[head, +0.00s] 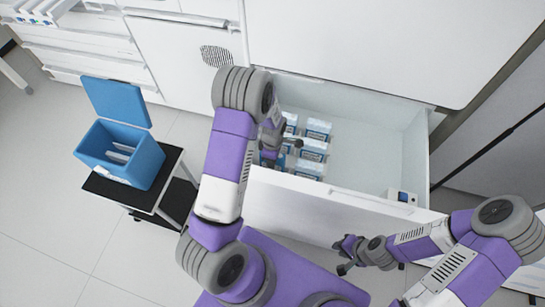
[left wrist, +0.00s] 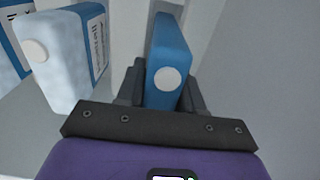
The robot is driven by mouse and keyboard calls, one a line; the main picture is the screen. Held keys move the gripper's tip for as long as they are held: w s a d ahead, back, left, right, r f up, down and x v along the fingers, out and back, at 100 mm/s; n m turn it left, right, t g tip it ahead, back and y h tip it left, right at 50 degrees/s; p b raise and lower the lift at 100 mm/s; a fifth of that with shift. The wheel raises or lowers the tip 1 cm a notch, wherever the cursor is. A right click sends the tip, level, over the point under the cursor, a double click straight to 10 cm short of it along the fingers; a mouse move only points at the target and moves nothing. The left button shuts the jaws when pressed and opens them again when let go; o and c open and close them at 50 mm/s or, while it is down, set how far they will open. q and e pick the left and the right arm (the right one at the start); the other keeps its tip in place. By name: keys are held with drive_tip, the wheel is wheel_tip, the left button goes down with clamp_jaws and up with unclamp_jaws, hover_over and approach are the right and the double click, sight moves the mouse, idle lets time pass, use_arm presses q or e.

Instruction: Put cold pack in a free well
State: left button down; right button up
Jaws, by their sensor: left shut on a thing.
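My left gripper (left wrist: 167,90) is shut on a blue cold pack (left wrist: 170,48) with a white round cap, seen edge-on between the fingers. In the head view the left gripper (head: 279,145) is inside the open white drawer (head: 375,150), partly hidden by its own arm. Other white-and-blue cold packs (head: 318,129) stand in the drawer beside it; one shows close by at the left of the left wrist view (left wrist: 75,55). The blue box (head: 146,163) at the left is open, with white pieces inside; its wells are not clear. My right gripper (head: 341,256) is open and empty, outside the drawer front.
The box stands on a small black-topped cart (head: 150,203), its blue lid (head: 115,103) raised at the back. The drawer's right part is bare except for a small device (head: 402,196) on its front edge. White cabinets line the back. Open floor (head: 55,215) lies at the left.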

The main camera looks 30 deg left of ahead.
use_arm(q)
drive_tip(key=shift+f, duration=0.35)
drive_tip(key=c, duration=0.6)
unclamp_jaws()
drive_tip(key=shift+c, duration=0.2)
wheel_tip(320, 180, up, 8)
drive_tip(key=p, duration=0.3)
drive_tip(key=shift+f, duration=0.2)
